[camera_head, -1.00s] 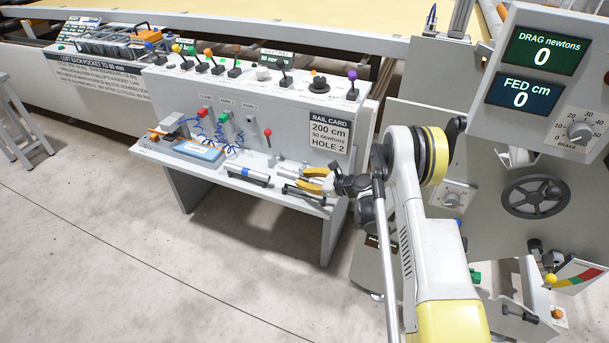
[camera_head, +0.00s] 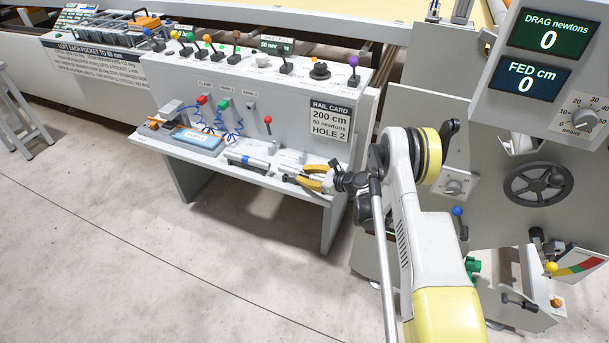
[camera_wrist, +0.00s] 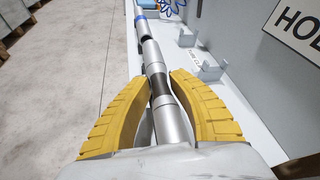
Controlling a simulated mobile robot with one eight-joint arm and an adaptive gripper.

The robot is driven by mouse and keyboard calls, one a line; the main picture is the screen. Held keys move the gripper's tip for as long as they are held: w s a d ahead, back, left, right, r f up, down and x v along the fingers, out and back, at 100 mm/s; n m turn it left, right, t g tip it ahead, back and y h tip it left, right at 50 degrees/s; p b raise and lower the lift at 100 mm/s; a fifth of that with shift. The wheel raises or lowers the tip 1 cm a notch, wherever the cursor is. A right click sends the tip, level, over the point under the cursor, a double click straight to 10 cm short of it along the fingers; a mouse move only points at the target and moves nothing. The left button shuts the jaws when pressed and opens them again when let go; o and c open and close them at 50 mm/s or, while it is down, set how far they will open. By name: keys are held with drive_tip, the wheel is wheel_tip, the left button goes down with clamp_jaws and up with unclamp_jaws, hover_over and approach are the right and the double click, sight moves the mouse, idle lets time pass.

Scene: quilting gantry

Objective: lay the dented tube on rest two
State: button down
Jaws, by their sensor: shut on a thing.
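My gripper (camera_head: 314,181) is low over the grey bench shelf, at its right end. In the wrist view its yellow fingers (camera_wrist: 157,122) are shut on a silver tube (camera_wrist: 154,58) with a dark band. The tube points away from me along the shelf. A blue-banded tube section (camera_wrist: 147,13) lies in line beyond it; I cannot tell whether they touch or are one piece. No dent can be made out. I cannot tell which rest is two.
A blue tray (camera_head: 198,138) and coiled blue hoses (camera_head: 231,128) are at the shelf's left. The upright panel with the rail card (camera_head: 331,119) backs the shelf. Floor in front is clear.

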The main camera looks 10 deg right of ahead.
drive_tip(key=c, duration=1.1)
unclamp_jaws()
drive_tip(key=shift+c, duration=0.2)
drive_tip(key=v, duration=1.2)
drive_tip(key=s+a+r+n+g+h, duration=0.1)
drive_tip(key=s+a+r+n, duration=0.2)
drive_tip(key=r, duration=0.5)
drive_tip(key=s+a+r+n+g+h, duration=0.1)
drive_tip(key=s+a+r+n+h, duration=0.15)
drive_tip(key=r+n, duration=0.35)
drive_tip(key=s+a+r+n+g+h, duration=0.1)
drive_tip(key=s+a+r+n, duration=0.15)
drive_tip(key=r, duration=0.65)
drive_tip(key=s+r+n+h, duration=0.2)
drive_tip(key=s+n, duration=0.4)
drive_tip(key=s, duration=0.6)
drive_tip(key=s+r+n+h, duration=0.2)
drive_tip(key=s+n, duration=0.5)
drive_tip(key=s, duration=0.6)
drive_tip(key=shift+s+d+r, duration=0.15)
drive_tip(key=shift+d+r, duration=0.2)
drive_tip(key=shift+r, duration=0.45)
